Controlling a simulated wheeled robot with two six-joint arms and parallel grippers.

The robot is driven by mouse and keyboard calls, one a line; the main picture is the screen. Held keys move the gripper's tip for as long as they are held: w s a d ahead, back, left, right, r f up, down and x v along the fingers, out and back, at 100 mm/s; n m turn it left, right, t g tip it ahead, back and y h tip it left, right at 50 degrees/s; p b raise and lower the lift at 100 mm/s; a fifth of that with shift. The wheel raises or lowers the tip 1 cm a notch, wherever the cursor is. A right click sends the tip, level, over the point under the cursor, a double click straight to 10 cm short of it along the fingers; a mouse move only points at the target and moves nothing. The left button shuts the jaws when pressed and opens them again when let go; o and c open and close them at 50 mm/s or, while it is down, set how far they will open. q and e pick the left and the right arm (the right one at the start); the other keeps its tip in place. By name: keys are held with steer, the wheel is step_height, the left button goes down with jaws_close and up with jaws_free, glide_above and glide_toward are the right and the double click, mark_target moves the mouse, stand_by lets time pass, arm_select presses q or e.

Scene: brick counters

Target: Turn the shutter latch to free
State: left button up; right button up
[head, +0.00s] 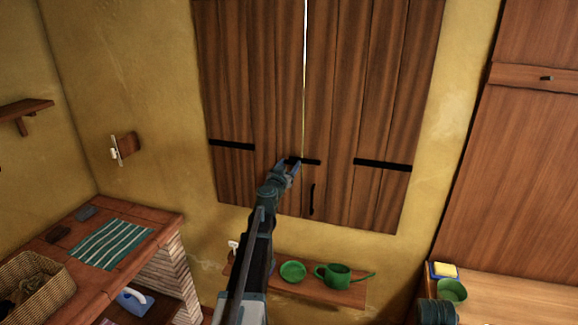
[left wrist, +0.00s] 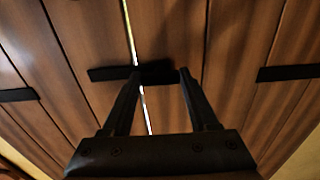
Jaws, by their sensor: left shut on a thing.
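The shutter latch (head: 309,162) is a short black bar at the middle of the brown wooden shutters (head: 345,110). It lies about level across the bright gap where the two leaves meet. The shutters look closed, with only that thin gap. My left gripper (head: 290,166) is at the latch in the head view and covers its left part. In the left wrist view, the fingers (left wrist: 159,73) are shut on the latch (left wrist: 108,74), with its left end sticking out past the left fingertip.
Black hinge straps (head: 383,165) and a small black handle (head: 312,199) are on the shutters. Below, a wooden shelf (head: 340,293) holds a green bowl (head: 293,271) and a green watering can (head: 338,276). A brick-sided counter (head: 165,222) with a basket stands at left.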

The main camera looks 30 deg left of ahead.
arm_select(q)
jaws_close()
steer(key=shift+n, duration=0.3)
steer(key=n, duration=1.2)
steer(key=shift+n, duration=0.4)
steer(key=n, duration=0.4)
steer(key=shift+n, duration=0.4)
